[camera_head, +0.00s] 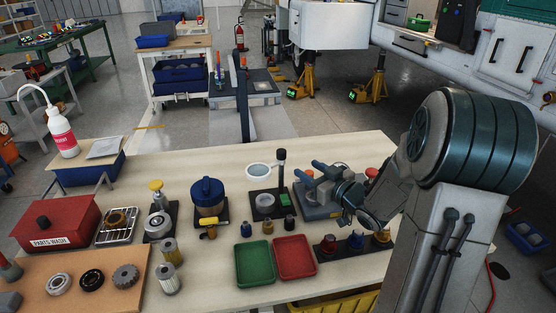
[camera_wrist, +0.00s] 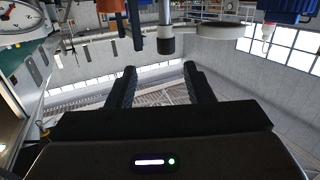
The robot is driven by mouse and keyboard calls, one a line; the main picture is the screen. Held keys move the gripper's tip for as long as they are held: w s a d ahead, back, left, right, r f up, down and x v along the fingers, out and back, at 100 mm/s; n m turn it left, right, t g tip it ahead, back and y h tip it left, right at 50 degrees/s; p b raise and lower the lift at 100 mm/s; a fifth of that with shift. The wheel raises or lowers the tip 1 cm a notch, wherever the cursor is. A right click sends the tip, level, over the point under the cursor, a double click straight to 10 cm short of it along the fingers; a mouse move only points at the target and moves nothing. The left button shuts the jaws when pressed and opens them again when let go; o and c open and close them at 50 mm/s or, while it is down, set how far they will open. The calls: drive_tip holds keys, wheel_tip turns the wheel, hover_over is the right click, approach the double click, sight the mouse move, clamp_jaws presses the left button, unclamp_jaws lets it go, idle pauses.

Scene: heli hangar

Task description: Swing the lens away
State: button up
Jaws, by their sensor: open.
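The lens (camera_head: 262,170) is a round, pale disc in a rim, held out to the left of an upright post with a black top (camera_head: 282,156). It sits above a black base (camera_head: 257,212) that carries a small clear dish (camera_head: 265,200). My gripper (camera_head: 307,168) is to the right of the post, its two dark fingers apart and pointing left, with nothing between them. In the wrist view, which looks upside down, my gripper (camera_wrist: 159,70) is open. The post (camera_wrist: 166,40) shows beyond the fingers and the lens (camera_wrist: 220,31) beside it.
Small bottles (camera_head: 268,226), a green tray (camera_head: 254,262) and a red tray (camera_head: 294,257) are in front. A grey device (camera_head: 312,205) lies beneath my gripper. Bare tabletop (camera_head: 222,155) shows behind the jar.

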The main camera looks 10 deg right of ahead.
sight(285, 156)
drive_tip(key=shift+y, duration=0.6)
drive_tip(key=x, duration=1.2)
drive_tip(key=shift+s+b, duration=0.1)
drive_tip(key=shift+b, duration=0.2)
clamp_jaws()
drive_tip(key=shift+a, duration=0.15)
